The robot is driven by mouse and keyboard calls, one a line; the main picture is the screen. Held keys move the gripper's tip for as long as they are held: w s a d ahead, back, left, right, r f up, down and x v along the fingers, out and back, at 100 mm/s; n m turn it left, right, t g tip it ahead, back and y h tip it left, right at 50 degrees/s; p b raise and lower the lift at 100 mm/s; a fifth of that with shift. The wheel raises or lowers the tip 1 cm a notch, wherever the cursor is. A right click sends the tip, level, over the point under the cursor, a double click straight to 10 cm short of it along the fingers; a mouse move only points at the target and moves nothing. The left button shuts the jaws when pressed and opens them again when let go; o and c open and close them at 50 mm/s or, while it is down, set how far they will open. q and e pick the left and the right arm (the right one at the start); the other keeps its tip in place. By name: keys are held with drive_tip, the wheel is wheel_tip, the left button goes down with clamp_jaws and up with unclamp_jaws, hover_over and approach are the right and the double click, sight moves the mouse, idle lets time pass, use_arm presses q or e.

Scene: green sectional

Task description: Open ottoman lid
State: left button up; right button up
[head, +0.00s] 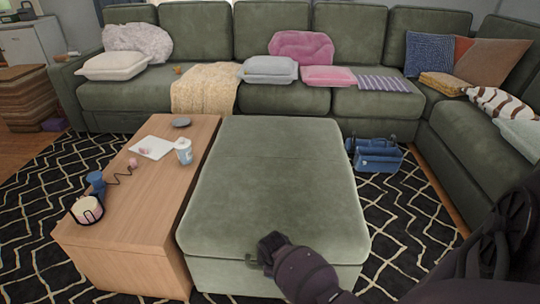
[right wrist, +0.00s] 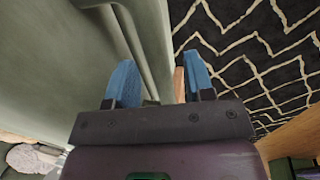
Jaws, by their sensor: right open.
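The green ottoman (head: 275,180) stands in the middle of the head view, its padded lid lying flat and closed. My right gripper (head: 256,261) is at the ottoman's front face, near the lower edge of the lid and a little left of its middle. In the right wrist view my right gripper (right wrist: 160,82) is open, with two blue fingers apart. The lid's edge (right wrist: 148,40) runs between the fingers. One finger overlaps the green upholstery and the other is over the rug side. I cannot tell whether either touches. My left gripper is not in view.
A wooden coffee table (head: 125,230) stands close along the ottoman's left side, holding a cup, a candle and small items. A blue toolbox (head: 377,157) sits on the patterned rug (head: 405,215) to the right. The green sectional (head: 205,45) runs behind and right.

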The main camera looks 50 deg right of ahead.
drive_tip(key=shift+f, duration=0.1)
clamp_jaws()
idle(0.3)
